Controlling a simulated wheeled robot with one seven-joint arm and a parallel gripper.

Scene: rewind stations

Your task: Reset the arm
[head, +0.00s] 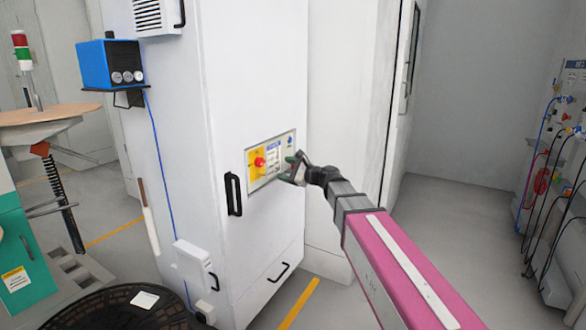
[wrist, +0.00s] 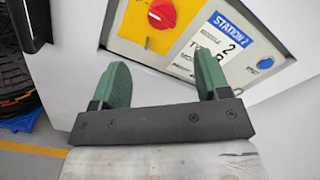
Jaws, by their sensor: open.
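My gripper (head: 296,170) is at the end of my pink and grey arm, in front of the control panel (head: 284,144) on the white cabinet. In the wrist view, my gripper (wrist: 162,85) has its two green fingers spread apart with nothing between them. Beyond them is the panel (wrist: 125,45) with a red rotary knob (wrist: 162,14) on a yellow plate, a label reading "STATION 2" (wrist: 225,50), and a blue button (wrist: 265,63). The red knob (head: 259,161) also shows in the head view, left of my gripper. I cannot tell whether the fingers touch the panel.
The white cabinet (head: 230,80) has a black handle (head: 233,194) left of the panel. A blue box (head: 108,65) sits on a bracket at the upper left. A black round reel (head: 110,312) lies at the lower left. Hoses hang at the right wall; grey floor (head: 440,215) is clear between.

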